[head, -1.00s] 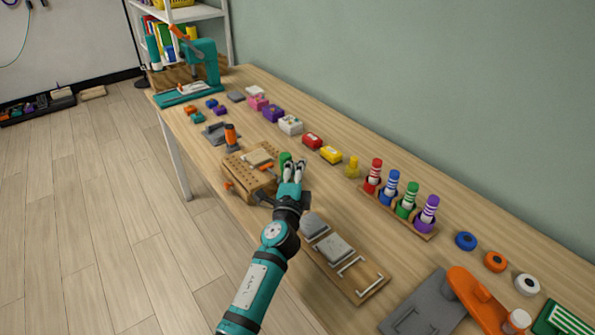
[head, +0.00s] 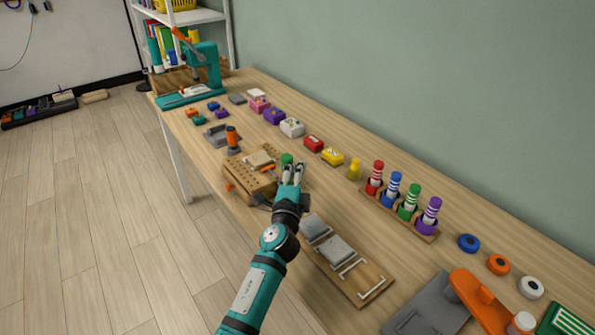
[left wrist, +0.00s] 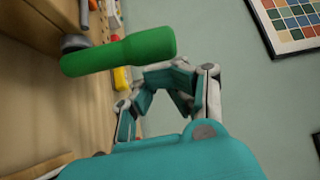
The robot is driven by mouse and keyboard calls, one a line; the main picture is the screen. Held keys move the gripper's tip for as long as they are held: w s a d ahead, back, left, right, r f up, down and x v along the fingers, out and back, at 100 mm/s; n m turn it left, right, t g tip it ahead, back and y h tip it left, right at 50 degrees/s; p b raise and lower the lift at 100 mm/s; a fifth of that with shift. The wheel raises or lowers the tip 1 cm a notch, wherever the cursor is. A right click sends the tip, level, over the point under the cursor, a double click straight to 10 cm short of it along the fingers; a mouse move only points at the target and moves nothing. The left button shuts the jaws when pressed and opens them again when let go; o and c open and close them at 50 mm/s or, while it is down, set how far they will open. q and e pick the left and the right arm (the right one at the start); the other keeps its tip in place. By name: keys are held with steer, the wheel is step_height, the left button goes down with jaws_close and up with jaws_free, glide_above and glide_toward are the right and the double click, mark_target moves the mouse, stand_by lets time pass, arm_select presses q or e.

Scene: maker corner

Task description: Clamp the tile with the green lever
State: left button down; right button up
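The green lever (head: 287,159) rises from the clamp on the pegboard block (head: 240,182). It is large in the left wrist view (left wrist: 120,53), its round handle lying across the upper left. The light tile (head: 259,158) lies on top of the block, beside an orange-handled clamp (head: 267,168). My left gripper (head: 292,167) is just to the near right of the lever; in the left wrist view its fingers (left wrist: 166,78) look drawn together with nothing between them. The handle is not between them; I cannot tell whether they touch it. My right gripper is not in view.
An orange-handled tool (head: 232,138) stands behind the block. A wooden board with grey plates (head: 366,277) lies right of my left arm. A rack of coloured striped pegs (head: 400,218) and small coloured boxes (head: 313,143) line the wall side.

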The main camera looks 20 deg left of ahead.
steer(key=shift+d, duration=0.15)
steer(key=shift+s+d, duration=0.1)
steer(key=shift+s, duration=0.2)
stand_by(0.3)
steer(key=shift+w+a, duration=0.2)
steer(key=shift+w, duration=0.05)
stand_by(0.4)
